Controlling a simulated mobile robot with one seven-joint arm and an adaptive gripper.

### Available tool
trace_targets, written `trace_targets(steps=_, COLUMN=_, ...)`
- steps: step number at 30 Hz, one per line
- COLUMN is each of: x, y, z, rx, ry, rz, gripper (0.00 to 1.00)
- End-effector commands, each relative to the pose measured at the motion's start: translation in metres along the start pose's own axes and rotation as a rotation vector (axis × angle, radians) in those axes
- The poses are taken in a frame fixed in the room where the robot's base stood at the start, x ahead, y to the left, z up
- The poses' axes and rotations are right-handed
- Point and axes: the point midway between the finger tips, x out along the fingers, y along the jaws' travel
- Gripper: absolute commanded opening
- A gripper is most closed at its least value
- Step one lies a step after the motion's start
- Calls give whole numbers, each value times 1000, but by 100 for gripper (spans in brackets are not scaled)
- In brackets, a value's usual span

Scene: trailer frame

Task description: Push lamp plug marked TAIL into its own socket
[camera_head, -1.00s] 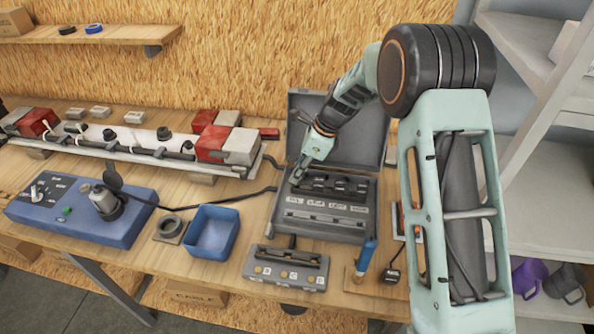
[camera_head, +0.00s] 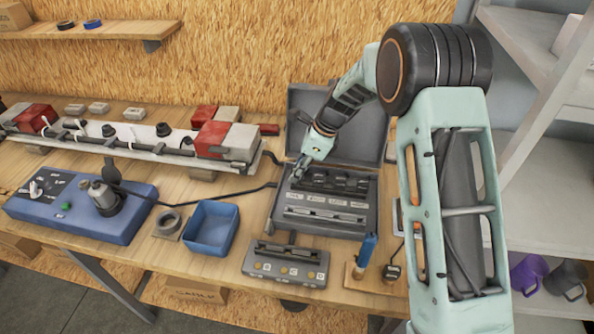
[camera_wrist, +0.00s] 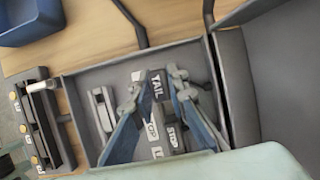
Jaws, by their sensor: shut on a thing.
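The open grey case (camera_head: 325,231) holds a row of black sockets (camera_head: 340,182) with white labels in front. In the wrist view a label reads TAIL (camera_wrist: 158,84), and another reads STOP (camera_wrist: 172,138). My gripper (camera_head: 299,170) is inside the case at the left end of the row, behind the leftmost label. In the wrist view my gripper (camera_wrist: 155,84) has its fingertips on either side of the TAIL label. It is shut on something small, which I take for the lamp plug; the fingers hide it. I cannot tell whether it sits in a socket.
The case lid (camera_head: 345,125) stands open behind the gripper. A grey block with round contacts (camera_head: 288,265), a blue tray (camera_head: 210,229) and a blue control box (camera_head: 80,213) are left and in front. A blue-handled tool (camera_head: 366,252) stands at the right. Cables cross the bench.

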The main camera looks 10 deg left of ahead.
Motion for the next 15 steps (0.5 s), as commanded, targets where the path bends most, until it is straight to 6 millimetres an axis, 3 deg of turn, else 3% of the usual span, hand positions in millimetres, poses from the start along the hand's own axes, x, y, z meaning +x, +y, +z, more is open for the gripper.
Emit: trace_targets(steps=15, x=5, y=0, z=-2, rx=0, ry=0, rz=0, gripper=4)
